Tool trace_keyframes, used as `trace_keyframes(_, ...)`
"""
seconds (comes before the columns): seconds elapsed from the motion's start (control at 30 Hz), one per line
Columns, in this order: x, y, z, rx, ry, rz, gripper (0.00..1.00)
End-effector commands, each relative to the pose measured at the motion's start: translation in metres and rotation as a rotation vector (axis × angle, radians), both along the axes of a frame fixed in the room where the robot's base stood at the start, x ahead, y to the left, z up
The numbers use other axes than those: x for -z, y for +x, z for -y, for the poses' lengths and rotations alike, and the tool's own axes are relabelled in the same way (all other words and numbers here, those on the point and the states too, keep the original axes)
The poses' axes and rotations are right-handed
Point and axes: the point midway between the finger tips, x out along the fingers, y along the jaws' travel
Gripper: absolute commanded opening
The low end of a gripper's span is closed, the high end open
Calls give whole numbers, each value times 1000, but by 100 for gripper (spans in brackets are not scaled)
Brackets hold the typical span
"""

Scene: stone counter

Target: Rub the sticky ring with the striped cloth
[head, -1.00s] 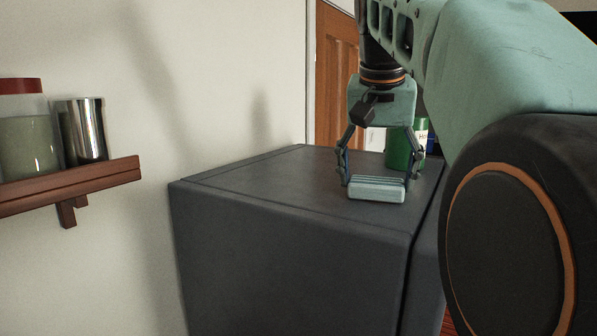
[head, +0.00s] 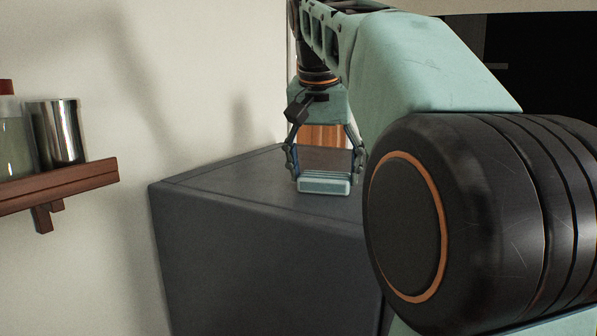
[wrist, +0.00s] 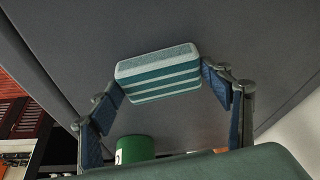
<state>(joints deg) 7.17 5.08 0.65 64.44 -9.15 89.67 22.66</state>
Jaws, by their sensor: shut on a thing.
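The striped cloth is a folded, block-like pad in teal and pale blue (head: 324,184). It also shows in the wrist view (wrist: 158,75), with its stripes running along its side. My gripper (head: 325,172) points down over the dark grey counter top (head: 240,188) and is shut on the cloth, one finger at each end. I cannot tell whether the cloth touches the counter or hangs just above it. No sticky ring shows in either view.
A green container (wrist: 135,148) stands close by in the wrist view. On the left, a wooden wall shelf (head: 60,184) holds a metal cup (head: 62,132) and a jar (head: 12,140). The counter's left part is clear; a pale wall rises beside it.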

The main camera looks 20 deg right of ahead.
Motion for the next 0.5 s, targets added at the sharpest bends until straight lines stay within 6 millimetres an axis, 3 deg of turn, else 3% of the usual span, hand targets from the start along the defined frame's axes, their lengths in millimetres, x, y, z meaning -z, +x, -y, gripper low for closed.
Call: trace_keyframes(0.5,0,19,20,0,2,-3,48)
